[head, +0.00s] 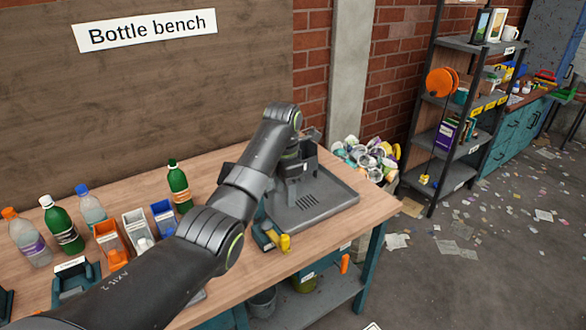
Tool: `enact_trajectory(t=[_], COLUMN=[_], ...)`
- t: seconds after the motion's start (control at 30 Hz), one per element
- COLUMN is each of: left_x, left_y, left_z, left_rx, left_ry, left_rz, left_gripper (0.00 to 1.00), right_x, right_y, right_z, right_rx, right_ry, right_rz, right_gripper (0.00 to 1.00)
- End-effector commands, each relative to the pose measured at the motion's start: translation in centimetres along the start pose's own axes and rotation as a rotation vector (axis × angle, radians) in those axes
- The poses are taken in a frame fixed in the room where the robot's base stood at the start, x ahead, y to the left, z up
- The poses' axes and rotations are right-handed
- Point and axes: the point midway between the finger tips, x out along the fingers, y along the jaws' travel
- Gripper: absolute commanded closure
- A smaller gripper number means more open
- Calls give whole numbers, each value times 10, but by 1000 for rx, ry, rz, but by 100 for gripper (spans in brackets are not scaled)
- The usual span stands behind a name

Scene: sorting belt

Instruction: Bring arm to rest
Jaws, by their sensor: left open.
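My left arm comes in from the lower left and reaches over the wooden bench (340,171). Its forearm rises to a bent wrist near the bench's back right. My left gripper (311,138) is beyond the wrist, mostly hidden by it, above a dark device (293,180) on a grey tray (318,208). It is open, and I see nothing held in it. I cannot tell whether it touches the device. My right gripper is not in view.
Several bottles stand at the left, including a green one (179,186) close to my forearm. Small orange, white and blue bins (163,215) sit beside them. A yellow-handled tool (271,238) lies by the tray. A bin of crushed cans (366,155) and a shelf (464,45) stand beyond.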

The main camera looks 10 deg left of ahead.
Motion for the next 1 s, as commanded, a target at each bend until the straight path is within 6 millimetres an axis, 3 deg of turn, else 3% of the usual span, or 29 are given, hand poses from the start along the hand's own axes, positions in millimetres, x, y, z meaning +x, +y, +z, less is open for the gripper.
enact_trajectory(t=[0.17, 0.37, 0.5, 0.7, 1.0], left_x=[14, 75, 121, 175, 224], left_y=[1, 0, -8, -31, -88], left_z=[-6, -42, -79, -138, -239], left_rx=[40, 261, 458, 740, 1166], left_ry=[-7, -44, -65, -69, -5], left_rz=[0, 19, 54, 115, 210], left_gripper=[53, 53, 53, 53, 53], right_x=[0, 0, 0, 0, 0], right_y=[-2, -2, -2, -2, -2], right_z=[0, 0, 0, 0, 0], right_rx=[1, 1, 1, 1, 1], right_ry=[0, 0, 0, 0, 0], right_rz=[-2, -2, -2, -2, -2], right_gripper=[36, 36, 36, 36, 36])
